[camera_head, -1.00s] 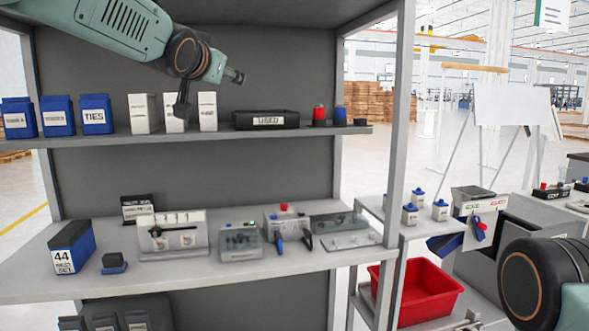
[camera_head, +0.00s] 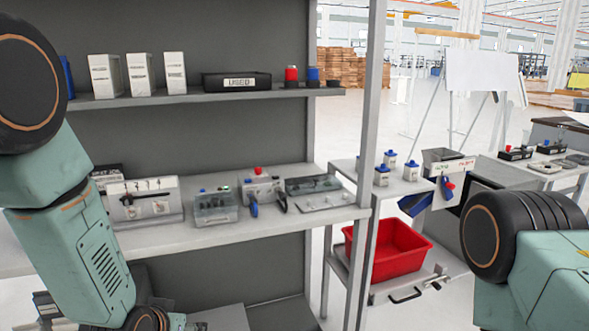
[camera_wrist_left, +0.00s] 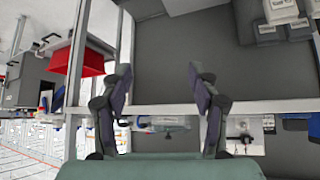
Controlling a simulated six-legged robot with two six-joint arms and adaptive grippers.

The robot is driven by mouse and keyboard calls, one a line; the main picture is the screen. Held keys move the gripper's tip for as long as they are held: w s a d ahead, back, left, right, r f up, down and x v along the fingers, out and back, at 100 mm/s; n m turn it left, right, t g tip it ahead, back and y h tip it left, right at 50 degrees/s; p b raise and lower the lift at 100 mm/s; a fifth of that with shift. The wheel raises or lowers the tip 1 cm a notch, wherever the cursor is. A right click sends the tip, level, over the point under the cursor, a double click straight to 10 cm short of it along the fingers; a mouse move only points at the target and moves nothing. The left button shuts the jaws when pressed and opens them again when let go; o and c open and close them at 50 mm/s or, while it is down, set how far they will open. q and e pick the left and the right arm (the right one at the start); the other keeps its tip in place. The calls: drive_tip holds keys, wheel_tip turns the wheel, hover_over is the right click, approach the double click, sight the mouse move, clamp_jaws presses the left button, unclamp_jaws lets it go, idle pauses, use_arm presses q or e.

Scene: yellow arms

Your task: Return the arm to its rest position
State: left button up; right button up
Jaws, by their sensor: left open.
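My left arm comes in along the left side of the head view, its links hanging down in front of the shelf. Its fingertips are not visible there. In the left wrist view my left gripper (camera_wrist_left: 162,88) is open, with its two dark fingers apart and nothing between them. The shelf unit shows behind the fingers. My right arm shows only as a dark joint and a green link at the lower right of the head view. Its gripper is out of view.
The shelf (camera_head: 230,228) carries grey devices. Above are white boxes (camera_head: 139,75) and a black "USED" tray (camera_head: 236,82). A red bin (camera_head: 388,252) stands on the lower side shelf, also in the left wrist view (camera_wrist_left: 78,58). A whiteboard (camera_head: 482,83) stands behind on open floor.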

use_arm(q)
drive_tip(key=s+f+g, duration=0.2)
drive_tip(key=s+f, duration=0.3)
drive_tip(key=s, duration=0.6)
drive_tip(key=s+f+g, duration=0.3)
drive_tip(key=s+f, duration=0.3)
drive_tip(key=s, duration=0.5)
drive_tip(key=s+f+n+g, duration=0.1)
drive_tip(key=s+f+g, duration=0.2)
drive_tip(key=s+f, duration=0.3)
drive_tip(key=s, duration=0.5)
drive_tip(key=shift+a+f+y+b, duration=0.25)
drive_tip(key=shift+a+y+b, duration=0.05)
drive_tip(key=shift+a+b, duration=0.1)
drive_tip(key=shift+s, duration=0.15)
drive_tip(key=shift+c, duration=0.2)
